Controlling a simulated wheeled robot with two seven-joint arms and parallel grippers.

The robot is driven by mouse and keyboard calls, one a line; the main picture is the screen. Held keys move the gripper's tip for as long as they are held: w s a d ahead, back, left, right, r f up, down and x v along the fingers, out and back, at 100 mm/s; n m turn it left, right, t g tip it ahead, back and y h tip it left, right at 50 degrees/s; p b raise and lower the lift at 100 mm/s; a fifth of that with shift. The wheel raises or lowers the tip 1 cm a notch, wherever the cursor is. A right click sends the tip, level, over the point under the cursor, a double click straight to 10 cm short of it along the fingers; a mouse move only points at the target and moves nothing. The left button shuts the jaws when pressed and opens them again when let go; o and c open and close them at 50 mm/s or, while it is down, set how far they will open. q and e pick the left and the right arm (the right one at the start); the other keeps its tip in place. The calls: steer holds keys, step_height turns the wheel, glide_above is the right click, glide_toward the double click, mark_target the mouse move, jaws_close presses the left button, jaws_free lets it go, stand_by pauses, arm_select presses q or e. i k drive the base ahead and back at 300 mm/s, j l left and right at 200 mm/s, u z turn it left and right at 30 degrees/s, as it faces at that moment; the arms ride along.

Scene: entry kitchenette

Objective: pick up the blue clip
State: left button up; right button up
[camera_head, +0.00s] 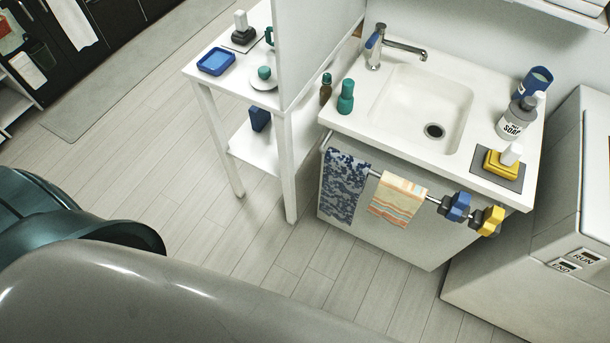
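The blue clip (457,206) sits on the metal rail (433,199) along the front of the white sink cabinet, near the rail's right end. It has a blue body with dark parts at its lower left. A yellow clip (488,220) of like shape sits just to its right on the same rail. Neither of my grippers shows in the head view. Large grey and dark teal rounded parts fill the lower left, apart from the clips.
A patterned blue towel (345,184) and a striped orange towel (397,199) hang on the rail left of the blue clip. A white appliance (545,265) stands close on the right. A white side table (200,82) stands at left. The floor before the cabinet is clear.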

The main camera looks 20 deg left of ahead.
mark_target(461, 200)
steer(key=u, duration=0.3)
steer(key=z, duration=0.95)
